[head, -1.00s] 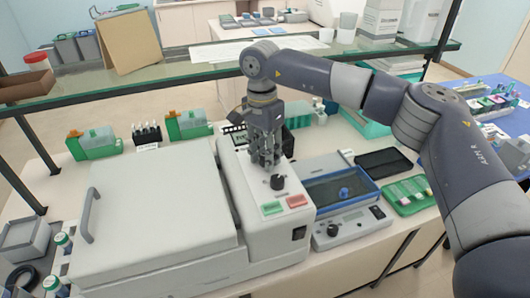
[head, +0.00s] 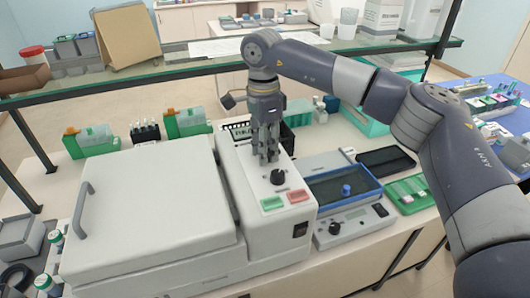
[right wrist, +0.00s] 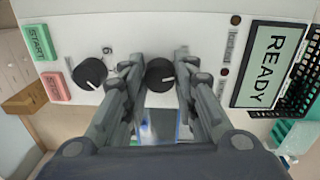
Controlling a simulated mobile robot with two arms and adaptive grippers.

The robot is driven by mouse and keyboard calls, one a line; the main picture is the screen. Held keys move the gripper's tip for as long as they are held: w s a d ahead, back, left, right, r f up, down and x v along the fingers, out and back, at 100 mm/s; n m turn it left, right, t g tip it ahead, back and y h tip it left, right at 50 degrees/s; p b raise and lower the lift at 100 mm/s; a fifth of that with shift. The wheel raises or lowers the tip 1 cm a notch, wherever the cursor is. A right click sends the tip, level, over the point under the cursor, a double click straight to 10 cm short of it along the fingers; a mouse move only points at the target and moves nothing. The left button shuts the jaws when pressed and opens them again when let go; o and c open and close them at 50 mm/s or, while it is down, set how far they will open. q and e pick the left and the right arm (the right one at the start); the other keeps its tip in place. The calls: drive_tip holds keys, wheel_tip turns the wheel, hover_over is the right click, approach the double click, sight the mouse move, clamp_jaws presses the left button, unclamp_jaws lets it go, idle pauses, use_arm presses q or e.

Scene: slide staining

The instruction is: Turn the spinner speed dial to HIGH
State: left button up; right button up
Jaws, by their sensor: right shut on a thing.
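The spinner is a white machine with a large closed lid (head: 150,195) and a control panel (head: 255,185) on its right side. In the right wrist view, one black dial (right wrist: 160,74) sits between the fingertips of my right gripper (right wrist: 158,76), which is shut on it. A second black dial (right wrist: 90,73) with a white pointer line stands free to the left; it also shows in the head view (head: 278,177). My right gripper (head: 267,158) points down at the panel just behind that free dial. The gripped dial's markings are hidden or unreadable. My left gripper is not in view.
A green START button (right wrist: 39,42) and a red button (right wrist: 55,87) lie beside the free dial. A display (right wrist: 270,66) reads READY. A blue-rimmed bath device (head: 345,190) stands right of the spinner. A glass shelf (head: 200,63) crosses behind the arm.

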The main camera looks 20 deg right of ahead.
drive_tip(key=m+b, duration=0.2)
drive_tip(key=m, duration=0.3)
drive_tip(key=shift+m, duration=0.3)
drive_tip(key=m+b, duration=0.1)
drive_tip(key=m, duration=0.4)
drive_tip(key=shift+d+b, duration=0.15)
drive_tip(key=shift+b, duration=0.2)
drive_tip(key=shift+w+r+m, duration=0.1)
drive_tip(key=shift+m, duration=0.2)
drive_tip(key=o, duration=1)
drive_tip(key=shift+o, duration=0.2)
wheel_tip(320, 180, up, 12)
drive_tip(key=shift+w+d, duration=0.15)
drive_tip(key=shift+d, duration=0.05)
